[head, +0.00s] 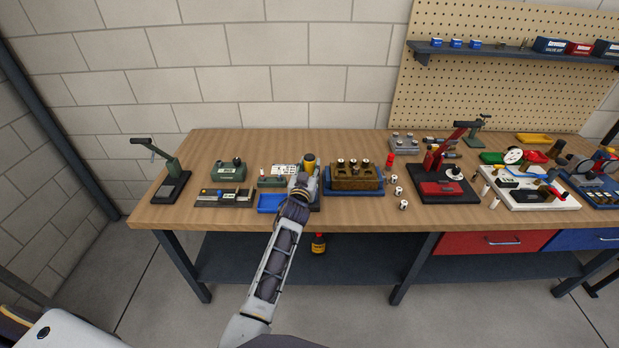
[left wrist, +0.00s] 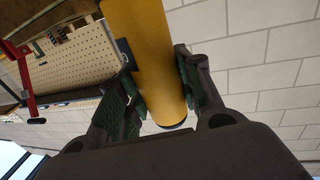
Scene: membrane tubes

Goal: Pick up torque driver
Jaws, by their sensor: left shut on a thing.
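My left gripper (head: 307,168) is over the workbench, left of the brown block in its blue tray. In the left wrist view my left gripper (left wrist: 160,100) is shut on a thick yellow cylinder, which I take to be the torque driver (left wrist: 150,60), with a finger on each side. The torque driver's yellow end also shows in the head view (head: 309,158), above the gripper. Its lower part is hidden by my gripper and arm, so I cannot tell whether it touches the bench. My right gripper is not in view.
The brown block (head: 352,177) stands close to the right of the gripper. A blue tray (head: 270,204) and a green box (head: 229,172) lie to the left. A red press (head: 442,187) and several small white-topped parts stand further right. The bench (head: 240,144) is clear along its back left.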

